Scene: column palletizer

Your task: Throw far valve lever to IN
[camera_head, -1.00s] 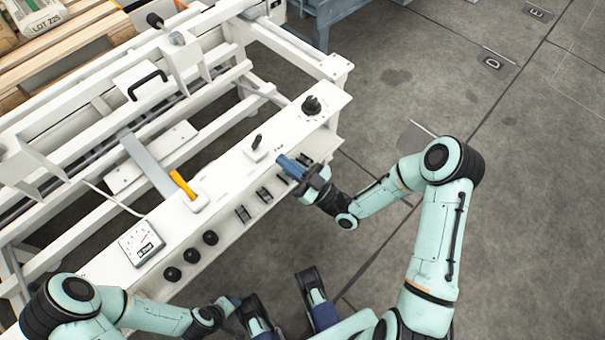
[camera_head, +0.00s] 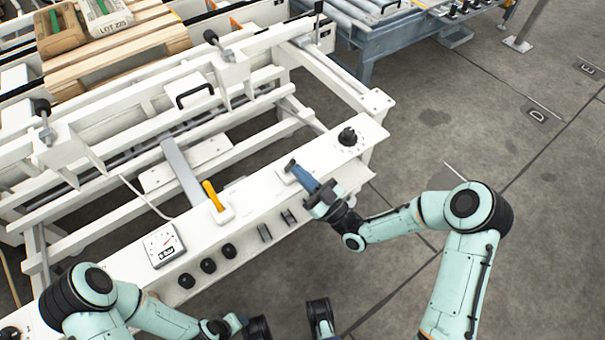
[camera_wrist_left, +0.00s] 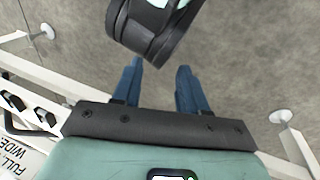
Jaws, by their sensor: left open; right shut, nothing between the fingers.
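A yellow lever (camera_head: 212,195) rises from a white base on the long white control panel (camera_head: 262,200) in the head view. Farther right along the panel, a small dark lever (camera_head: 290,164) on a white base is mostly covered by the fingers of my right gripper (camera_head: 294,170). That gripper is shut with nothing held, its blue fingertips at or beside the dark lever; whether they touch I cannot tell. Lever labels are not readable. My left gripper (camera_head: 236,322) is low at the panel's near side; in the left wrist view it is open and empty (camera_wrist_left: 159,74).
The panel also carries a round black knob (camera_head: 347,137), a gauge (camera_head: 163,245), several black round buttons (camera_head: 208,266) and dark rocker switches (camera_head: 264,232). White frame rails lie behind it, with a wooden pallet (camera_head: 120,55) of sacks. Grey floor on the right is open.

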